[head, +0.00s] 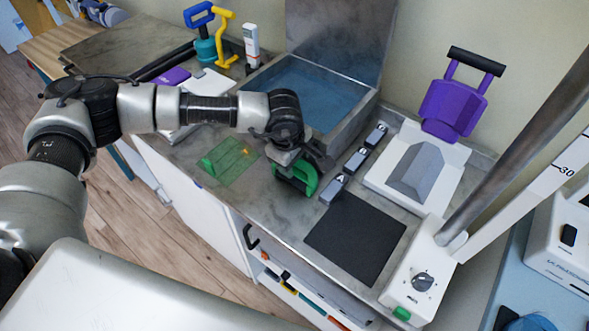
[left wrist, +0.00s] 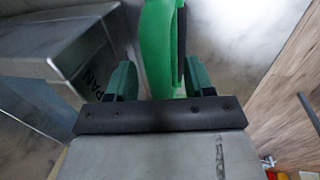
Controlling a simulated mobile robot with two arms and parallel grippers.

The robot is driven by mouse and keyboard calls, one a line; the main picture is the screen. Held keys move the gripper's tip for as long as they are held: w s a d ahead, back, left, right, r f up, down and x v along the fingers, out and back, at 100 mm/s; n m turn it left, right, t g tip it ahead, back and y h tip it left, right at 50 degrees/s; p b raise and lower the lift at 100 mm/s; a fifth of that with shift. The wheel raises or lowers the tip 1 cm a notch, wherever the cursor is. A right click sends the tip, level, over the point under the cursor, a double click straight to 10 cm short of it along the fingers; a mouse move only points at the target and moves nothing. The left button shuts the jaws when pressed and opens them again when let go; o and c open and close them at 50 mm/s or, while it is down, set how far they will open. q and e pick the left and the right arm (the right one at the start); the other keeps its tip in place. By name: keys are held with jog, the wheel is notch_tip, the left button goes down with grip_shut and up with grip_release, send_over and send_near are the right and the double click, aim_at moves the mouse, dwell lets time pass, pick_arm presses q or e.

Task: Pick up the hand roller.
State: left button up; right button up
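A green looped tool (head: 299,180), which I take to be the hand roller, is at my left gripper (head: 292,166) over the front part of the counter, right below the basin. My right gripper is not in view.
A metal basin (head: 287,126) stands behind the gripper. A translucent green plate (head: 230,162) lies left. A white device with a purple holder (head: 451,108) stands at right.

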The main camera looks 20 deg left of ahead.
pick_arm(q)
jog(key=c, duration=0.9)
grip_shut()
jog(key=shift+r, duration=0.1)
